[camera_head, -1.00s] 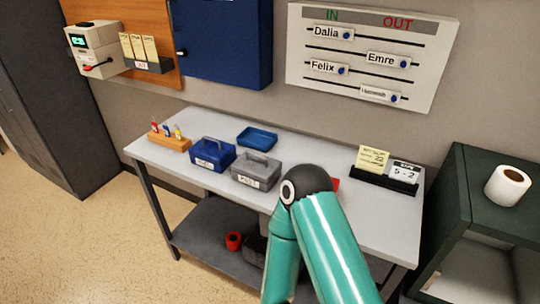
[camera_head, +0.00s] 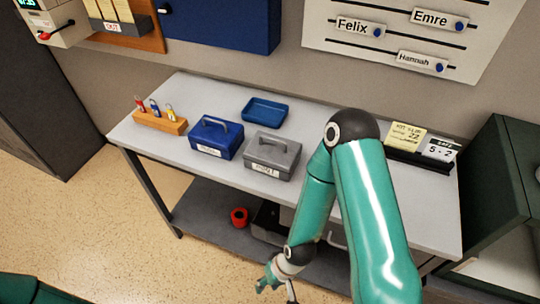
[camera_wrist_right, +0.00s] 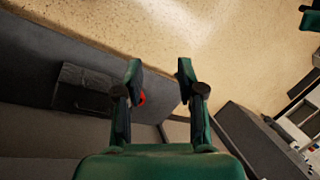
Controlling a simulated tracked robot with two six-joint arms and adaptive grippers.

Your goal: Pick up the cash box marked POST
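A grey cash box (camera_head: 273,150) with a handle on its lid stands on the table; its white front label is small but looks like POST. A blue cash box (camera_head: 217,136) with a label I cannot read stands just left of it. My right gripper (camera_head: 274,287) is low in front of the table, below and apart from both boxes. In the right wrist view its two fingers (camera_wrist_right: 157,70) are spread with nothing between them. My left gripper does not show clearly in either view.
The table (camera_head: 235,175) also holds a blue tray (camera_head: 265,112), a wooden holder (camera_head: 160,122) and a calendar stand (camera_head: 415,158). A red roll (camera_head: 239,217) and a dark box (camera_head: 265,222) are on the lower shelf (camera_head: 205,210). A green cabinet (camera_head: 500,165) stands at right.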

